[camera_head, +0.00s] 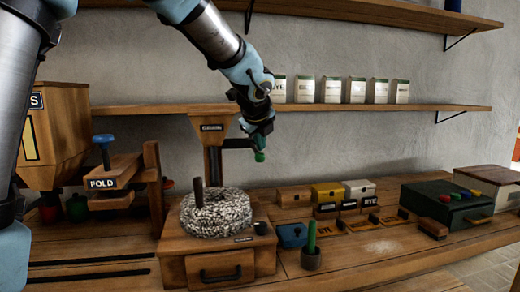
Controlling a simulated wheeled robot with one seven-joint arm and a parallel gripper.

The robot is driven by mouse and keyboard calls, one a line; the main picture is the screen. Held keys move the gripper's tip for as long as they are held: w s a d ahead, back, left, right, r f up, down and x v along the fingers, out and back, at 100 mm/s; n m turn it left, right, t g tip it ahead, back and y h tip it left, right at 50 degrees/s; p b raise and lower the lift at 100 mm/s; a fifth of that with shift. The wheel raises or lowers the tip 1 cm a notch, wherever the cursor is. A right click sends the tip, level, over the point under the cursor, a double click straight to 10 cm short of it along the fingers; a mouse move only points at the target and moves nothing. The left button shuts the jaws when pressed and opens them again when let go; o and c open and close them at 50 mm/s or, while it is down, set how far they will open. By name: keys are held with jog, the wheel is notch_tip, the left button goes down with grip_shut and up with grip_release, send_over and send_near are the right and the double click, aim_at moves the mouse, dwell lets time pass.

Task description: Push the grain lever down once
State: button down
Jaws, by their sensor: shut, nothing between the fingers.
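A wooden grain hopper (212,122) with a small dark label stands behind the mill. A black lever (237,143) sticks out to the right from its side, roughly level, with a green knob (260,157) at its right end. My gripper (259,140) is shut and points down at the lever's end, just above the knob. I cannot tell whether it touches it. Below stands the wooden mill with a round speckled stone (216,213), an upright dark peg (198,192) and a drawer (221,269).
A FOLD press (114,182) with a blue knob stands at left. A shelf (450,108) with several white packets runs behind my gripper.

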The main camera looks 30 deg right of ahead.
aim_at(261, 154)
jog(key=shift+f+b, duration=1.1)
jog(key=shift+f, duration=0.4)
dwell(1.0)
jog(key=shift+r, duration=0.1)
dwell(0.5)
jog(key=shift+r+p, duration=2.75)
notch_tip(261, 154, up, 5)
jog(key=p, duration=0.5)
jog(key=shift+a, duration=0.1)
